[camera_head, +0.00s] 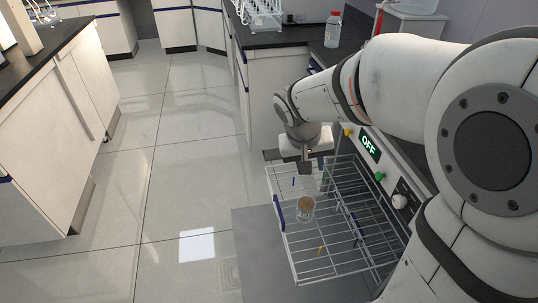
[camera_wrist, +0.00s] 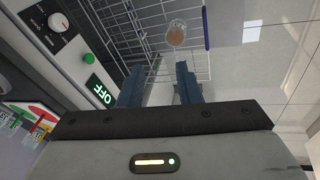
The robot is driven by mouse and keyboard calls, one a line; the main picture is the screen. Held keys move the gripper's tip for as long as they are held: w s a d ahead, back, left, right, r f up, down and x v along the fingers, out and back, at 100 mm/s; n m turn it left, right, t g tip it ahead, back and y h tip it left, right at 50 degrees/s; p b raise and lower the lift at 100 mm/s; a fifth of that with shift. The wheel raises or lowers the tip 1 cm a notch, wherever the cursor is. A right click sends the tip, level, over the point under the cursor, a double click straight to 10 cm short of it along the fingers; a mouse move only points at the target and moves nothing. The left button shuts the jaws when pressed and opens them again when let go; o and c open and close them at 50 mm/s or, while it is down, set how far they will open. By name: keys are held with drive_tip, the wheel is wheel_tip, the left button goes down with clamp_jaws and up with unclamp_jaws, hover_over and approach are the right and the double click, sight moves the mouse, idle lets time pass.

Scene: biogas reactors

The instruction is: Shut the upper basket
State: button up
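The upper basket (camera_head: 335,274) is a white wire rack, pulled out of the grey washer at the lower right in the head view. A blue handle (camera_head: 280,213) is on its left front edge. In the wrist view the basket (camera_wrist: 145,22) fills the top middle, and the blue handle (camera_wrist: 207,28) is at its right. My gripper (camera_head: 306,166) hangs over the basket's far end; contact cannot be told. In the wrist view my gripper's (camera_wrist: 159,82) two blue-grey fingers are apart with nothing held between them.
A glass with brownish contents (camera_head: 305,206) stands in the basket. The washer panel (camera_head: 369,147) shows a green OFF. A grey open door (camera_head: 252,250) lies below the basket. A bottle (camera_head: 333,30) stands on the counter behind. The tiled floor (camera_head: 185,165) to the left is clear.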

drive_tip(key=shift+n+t+h, duration=0.3)
drive_tip(key=shift+t+h, duration=0.3)
drive_tip(key=w+a+f+b, duration=0.2)
drive_tip(key=w+a+f, duration=0.1)
drive_tip(key=f, duration=0.2)
drive_tip(key=w+a+f+b, duration=0.3)
drive_tip(key=f, duration=0.2)
drive_tip(key=w+a+f+b, duration=0.3)
drive_tip(key=f, duration=0.3)
drive_tip(key=shift+w+a, duration=0.1)
drive_tip(key=shift+w, duration=0.15)
drive_tip(key=c, duration=0.6)
drive_tip(key=shift+t, duration=0.7)
drive_tip(key=w+a+f+b, duration=0.1)
drive_tip(key=a+f, duration=0.1)
drive_tip(key=f, duration=0.1)
drive_tip(key=w+a+f+b, duration=0.2)
drive_tip(key=a+f, duration=0.1)
drive_tip(key=w+a+f+b, duration=0.1)
drive_tip(key=a+f+b, duration=0.1)
drive_tip(key=a+f, duration=0.1)
drive_tip(key=shift+w+f, duration=0.2)
drive_tip(key=shift+f, duration=0.4)
clamp_jaws()
drive_tip(key=w+d+f+b, duration=0.3)
drive_tip(key=w+d+f, duration=0.2)
drive_tip(key=d+f, duration=0.2)
drive_tip(key=shift+d+f+b, duration=0.15)
drive_tip(key=shift+f+b, duration=0.25)
drive_tip(key=shift+f, duration=0.55)
